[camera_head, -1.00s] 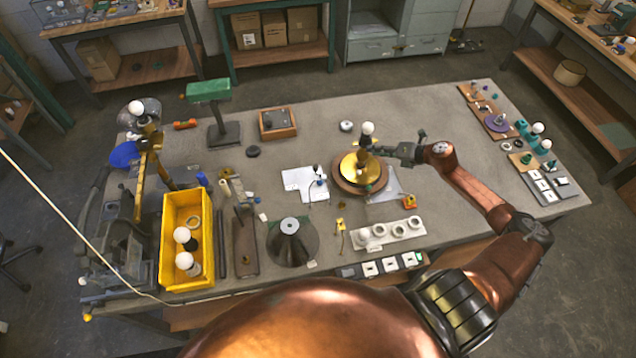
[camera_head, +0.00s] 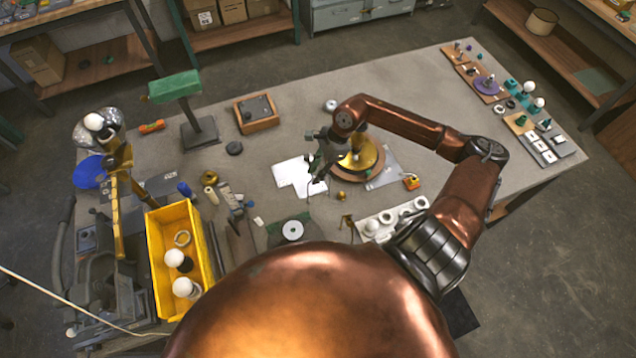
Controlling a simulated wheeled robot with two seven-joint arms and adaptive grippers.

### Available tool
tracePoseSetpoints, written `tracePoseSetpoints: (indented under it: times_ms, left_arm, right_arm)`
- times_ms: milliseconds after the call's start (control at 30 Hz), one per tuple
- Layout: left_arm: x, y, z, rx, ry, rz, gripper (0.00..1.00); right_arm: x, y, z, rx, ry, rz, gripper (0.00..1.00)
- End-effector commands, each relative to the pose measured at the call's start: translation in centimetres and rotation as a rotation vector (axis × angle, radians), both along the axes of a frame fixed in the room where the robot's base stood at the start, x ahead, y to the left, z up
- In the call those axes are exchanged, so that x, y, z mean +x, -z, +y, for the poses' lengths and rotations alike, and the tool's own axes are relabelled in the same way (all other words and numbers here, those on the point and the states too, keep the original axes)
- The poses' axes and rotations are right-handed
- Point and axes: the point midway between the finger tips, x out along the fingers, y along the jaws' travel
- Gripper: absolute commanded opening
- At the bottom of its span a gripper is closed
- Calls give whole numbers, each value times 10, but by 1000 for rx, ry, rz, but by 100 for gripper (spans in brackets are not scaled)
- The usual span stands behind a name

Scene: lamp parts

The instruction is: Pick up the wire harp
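I cannot clearly pick out the wire harp; thin dark wire-like lines show at the white paper (camera_head: 289,172), too small to name. My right gripper (camera_head: 319,172) hangs over the right edge of this paper, fingers pointing down. It is small and dark, so I cannot tell whether it is open or shut or holds anything. The brass lamp base (camera_head: 370,155) stands on a round wooden board (camera_head: 376,182) just right of the gripper, and my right arm partly hides it. My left gripper is not in view.
A yellow bin (camera_head: 157,252) with white bulbs stands at the left. A green-topped stand (camera_head: 175,90) and a wooden tray (camera_head: 257,124) are behind the paper. A white holder with round sockets (camera_head: 388,219) lies in front. The table's far right middle is clear.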

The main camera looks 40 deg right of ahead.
Motion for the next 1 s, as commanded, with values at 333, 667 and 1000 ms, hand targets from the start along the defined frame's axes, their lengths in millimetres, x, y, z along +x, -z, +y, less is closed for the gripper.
tracePoseSetpoints:
  times_ms: [333, 667, 1000]
  left_arm:
    - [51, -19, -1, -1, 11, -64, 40]
    - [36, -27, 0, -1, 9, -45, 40]
    - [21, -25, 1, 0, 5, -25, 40]
  right_arm:
    - [4, 26, 15, 7, 1, 3, 24]
    - [9, 57, 26, 3, 0, 0, 24]
    - [9, 57, 25, 2, 0, 0, 13]
